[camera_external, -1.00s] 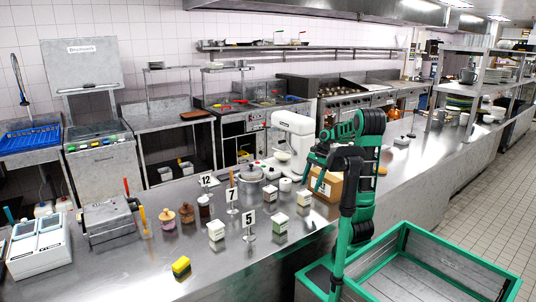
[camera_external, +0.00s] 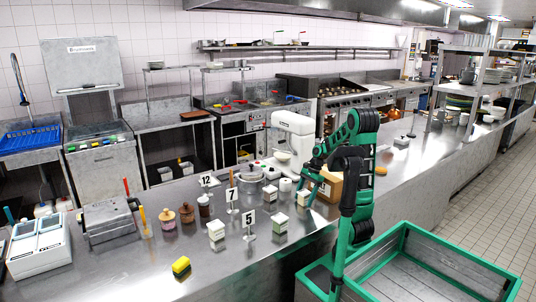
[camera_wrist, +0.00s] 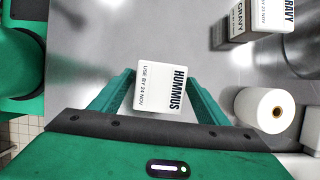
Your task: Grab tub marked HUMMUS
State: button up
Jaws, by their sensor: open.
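The tub marked HUMMUS (camera_wrist: 158,92) is a white, square-topped tub with a use-by line on its label. In the wrist view it sits between the two spread fingers of my gripper (camera_wrist: 160,84). My gripper is open; I cannot tell whether either finger touches the tub. In the external view my green gripper (camera_external: 306,187) is low over the counter, at a small white-topped tub (camera_external: 303,199) partly hidden by the fingers. The label there is too small to read.
A tub marked GRAVY (camera_wrist: 236,26) and a white roll (camera_wrist: 265,109) stand nearby. A green-rimmed crate (camera_external: 450,240) is at right. The counter front is mostly clear.

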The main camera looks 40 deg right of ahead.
jog(key=c, duration=1.3)
jog(key=shift+r, duration=0.1)
